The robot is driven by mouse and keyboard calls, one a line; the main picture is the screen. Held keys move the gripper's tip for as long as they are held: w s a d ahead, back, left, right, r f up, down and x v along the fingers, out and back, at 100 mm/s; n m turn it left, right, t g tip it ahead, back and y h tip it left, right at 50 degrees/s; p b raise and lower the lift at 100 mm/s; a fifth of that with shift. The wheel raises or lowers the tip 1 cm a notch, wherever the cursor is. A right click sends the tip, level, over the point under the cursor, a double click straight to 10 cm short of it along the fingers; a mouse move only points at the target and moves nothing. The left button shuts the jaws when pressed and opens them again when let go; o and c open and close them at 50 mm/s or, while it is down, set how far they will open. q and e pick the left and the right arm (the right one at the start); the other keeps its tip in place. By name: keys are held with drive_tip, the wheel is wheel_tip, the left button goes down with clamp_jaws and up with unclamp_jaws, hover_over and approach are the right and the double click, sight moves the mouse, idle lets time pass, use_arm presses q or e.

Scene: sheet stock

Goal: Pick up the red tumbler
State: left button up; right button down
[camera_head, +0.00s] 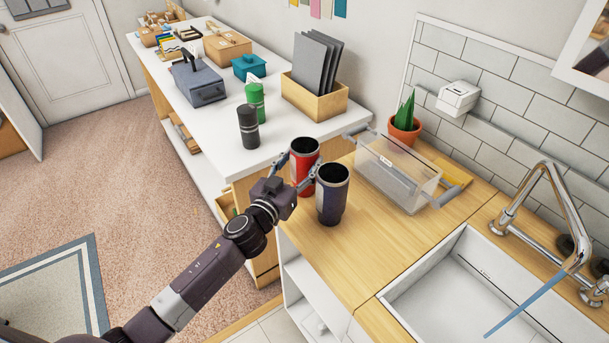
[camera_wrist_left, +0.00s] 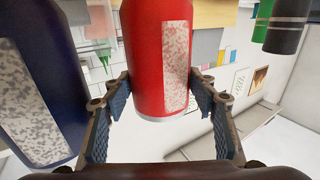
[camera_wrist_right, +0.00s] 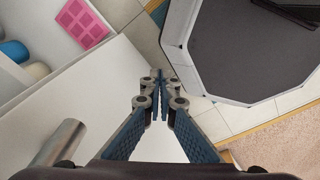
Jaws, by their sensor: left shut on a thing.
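The red tumbler (camera_head: 304,151) stands upright at the left edge of the wooden counter, with a dark top and a pale label panel. My left gripper (camera_head: 299,167) has one finger on each side of it and is shut on it. The left wrist view shows the red tumbler (camera_wrist_left: 160,55) between both fingers of that gripper (camera_wrist_left: 160,95). Whether its base touches the counter is hidden. A dark blue tumbler (camera_head: 332,197) stands close in front, right of the gripper. My right gripper (camera_wrist_right: 161,90) shows only in the right wrist view, with fingertips together and nothing between them.
A clear bin (camera_head: 398,178) with grey handles and a potted plant (camera_head: 404,130) stand behind on the counter (camera_head: 360,255). A sink (camera_head: 450,285) with a tap lies right. The white table (camera_head: 205,115) holds green and black canisters and a wooden file box (camera_head: 314,103).

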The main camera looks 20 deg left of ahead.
use_arm(q)
drive_tip(key=shift+r, duration=0.1)
wheel_tip(320, 180, up, 20)
drive_tip(key=shift+p, duration=0.35)
idle(0.4)
